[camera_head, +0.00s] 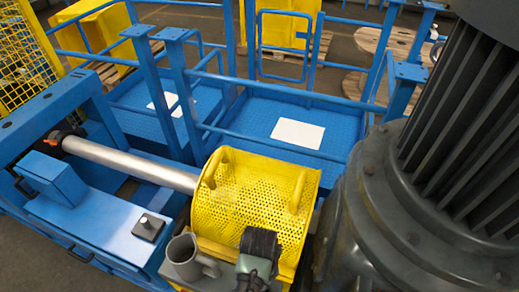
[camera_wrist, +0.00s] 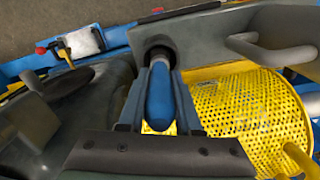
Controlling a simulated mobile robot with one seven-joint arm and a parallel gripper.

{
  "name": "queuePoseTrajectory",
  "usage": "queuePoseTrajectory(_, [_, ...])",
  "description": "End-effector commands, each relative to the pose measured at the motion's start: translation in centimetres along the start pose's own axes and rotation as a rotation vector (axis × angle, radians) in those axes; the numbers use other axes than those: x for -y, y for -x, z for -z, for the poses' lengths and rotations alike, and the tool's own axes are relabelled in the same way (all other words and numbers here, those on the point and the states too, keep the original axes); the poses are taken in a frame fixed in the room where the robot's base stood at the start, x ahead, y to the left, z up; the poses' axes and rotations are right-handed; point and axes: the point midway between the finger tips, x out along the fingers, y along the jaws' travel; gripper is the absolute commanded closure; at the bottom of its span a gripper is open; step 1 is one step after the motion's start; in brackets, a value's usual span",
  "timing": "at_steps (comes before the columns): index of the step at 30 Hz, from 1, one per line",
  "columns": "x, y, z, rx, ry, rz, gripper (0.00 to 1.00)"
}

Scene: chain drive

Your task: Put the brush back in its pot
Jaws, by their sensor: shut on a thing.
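My gripper (camera_wrist: 158,98) is shut on the blue handle of the brush (camera_wrist: 159,100) in the wrist view. The handle lies lengthwise between the two fingers, and its far end meets a dark round part or opening (camera_wrist: 157,52); I cannot tell which. The bristles are not clearly visible. In the head view my gripper (camera_head: 259,255) is at the bottom centre, and the brush cannot be made out. A grey mug-like pot (camera_head: 187,258) stands left of the gripper, upright, with its handle to the right. It also shows in the wrist view (camera_wrist: 285,52).
A yellow perforated guard (camera_head: 245,200) with handles stands just behind my gripper. A large dark motor (camera_head: 400,225) fills the right side. A silver shaft (camera_head: 130,165) runs left from the guard. White sheets (camera_head: 298,134) lie on the blue platform behind.

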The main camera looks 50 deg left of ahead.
Motion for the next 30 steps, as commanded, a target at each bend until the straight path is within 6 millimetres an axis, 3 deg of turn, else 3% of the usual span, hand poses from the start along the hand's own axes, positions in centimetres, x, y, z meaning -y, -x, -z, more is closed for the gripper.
queuePoseTrajectory(6, [0.0,-2.5,0.0,0.001,0.001,-0.001,1.00])
queuePoseTrajectory(16, [0.0,-2.9,0.0,0.000,0.001,0.000,1.00])
queuePoseTrajectory(17, [0.0,-2.8,0.0,0.000,0.001,0.000,0.62])
queuePoseTrajectory(21, [0.0,-2.8,0.0,0.000,0.001,0.000,0.37])
queuePoseTrajectory(30, [0.0,-2.6,0.0,0.000,0.001,0.000,0.37])
